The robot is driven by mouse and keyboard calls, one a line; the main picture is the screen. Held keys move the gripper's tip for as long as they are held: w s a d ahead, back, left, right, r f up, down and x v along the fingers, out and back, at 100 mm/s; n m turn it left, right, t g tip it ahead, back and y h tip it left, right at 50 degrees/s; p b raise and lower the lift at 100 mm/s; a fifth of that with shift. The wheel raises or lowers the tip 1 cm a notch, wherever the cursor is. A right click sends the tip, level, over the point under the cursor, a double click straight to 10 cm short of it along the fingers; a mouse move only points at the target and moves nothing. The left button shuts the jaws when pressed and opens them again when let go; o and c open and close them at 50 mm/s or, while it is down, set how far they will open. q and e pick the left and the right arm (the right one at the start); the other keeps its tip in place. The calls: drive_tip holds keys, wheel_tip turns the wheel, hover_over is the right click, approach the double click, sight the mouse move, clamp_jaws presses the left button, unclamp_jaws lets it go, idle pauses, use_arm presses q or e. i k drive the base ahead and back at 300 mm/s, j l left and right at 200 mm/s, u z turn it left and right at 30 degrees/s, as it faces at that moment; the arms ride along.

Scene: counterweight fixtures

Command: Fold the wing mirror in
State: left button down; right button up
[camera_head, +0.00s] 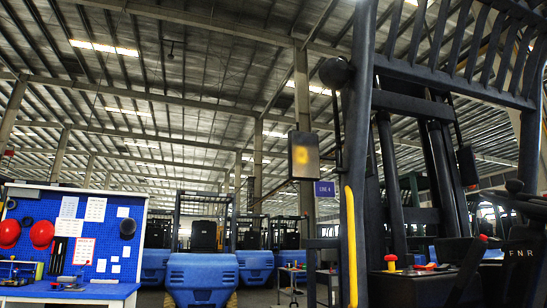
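The wing mirror (304,155) is a dark-framed rectangular plate with a blurred yellow patch on its face. It sticks out to the left of the forklift's dark front pillar (358,110). A thin dark bracket (338,125) on its right side runs up toward a round dark knob (335,72) by the pillar. A second, smaller mirror-like plate (467,165) shows on the far right side of the cab frame. Neither of my grippers is in view.
A yellow grab bar (351,245) runs up the pillar below the mirror. The dashboard (425,285) with a red-yellow knob (391,261) is at lower right, beside a steering wheel (525,200). A blue tool board (75,235) and parked blue forklifts (202,278) stand beyond.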

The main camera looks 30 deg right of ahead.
sight(303, 157)
drive_tip(key=i, duration=2.7)
drive_tip(key=z, duration=2.5)
